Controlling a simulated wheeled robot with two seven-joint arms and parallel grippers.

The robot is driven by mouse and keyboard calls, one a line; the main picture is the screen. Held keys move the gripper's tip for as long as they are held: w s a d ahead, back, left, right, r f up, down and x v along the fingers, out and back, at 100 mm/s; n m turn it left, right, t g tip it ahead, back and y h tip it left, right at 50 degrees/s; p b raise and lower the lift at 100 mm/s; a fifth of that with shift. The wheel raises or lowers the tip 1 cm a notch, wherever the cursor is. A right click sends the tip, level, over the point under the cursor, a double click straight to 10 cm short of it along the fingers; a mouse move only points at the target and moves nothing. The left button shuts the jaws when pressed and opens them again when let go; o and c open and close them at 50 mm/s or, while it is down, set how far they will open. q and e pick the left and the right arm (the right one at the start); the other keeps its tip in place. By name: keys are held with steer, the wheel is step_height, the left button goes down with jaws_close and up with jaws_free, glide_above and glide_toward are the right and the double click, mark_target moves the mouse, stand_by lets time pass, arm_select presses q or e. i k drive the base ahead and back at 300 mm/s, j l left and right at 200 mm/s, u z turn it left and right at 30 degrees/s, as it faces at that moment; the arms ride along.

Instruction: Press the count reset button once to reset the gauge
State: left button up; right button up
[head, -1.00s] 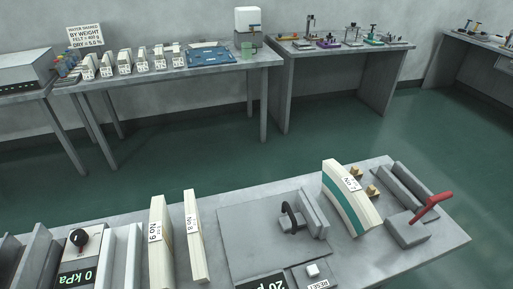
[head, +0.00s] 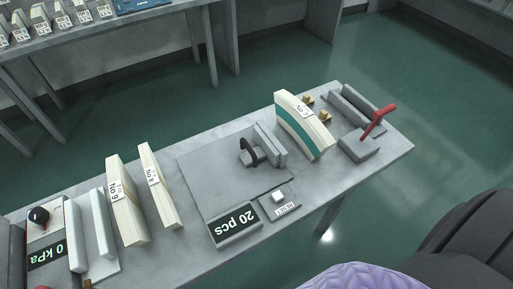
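The count reset button (head: 278,197) is a small white block on a grey plate labelled RESET (head: 290,208), near the front edge of the table in the head view. The gauge display (head: 235,223) left of it reads "20 pcs", upside down in the picture. Both stand at the near side of a flat grey plate with a black handle (head: 250,152) and upright grey jaws (head: 270,145). Nothing touches the button. Neither of my grippers is in view.
Cream stacks No 9 (head: 126,205) and No 8 (head: 160,185) stand left. A curved cream and green stack (head: 303,125) and a red lever (head: 378,118) stand right. A "0 kPa" display (head: 46,255) is far left. A purple quilted shape (head: 365,277) shows at bottom right.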

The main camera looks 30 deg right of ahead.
mark_target(277, 197)
steer(key=z, duration=1.15)
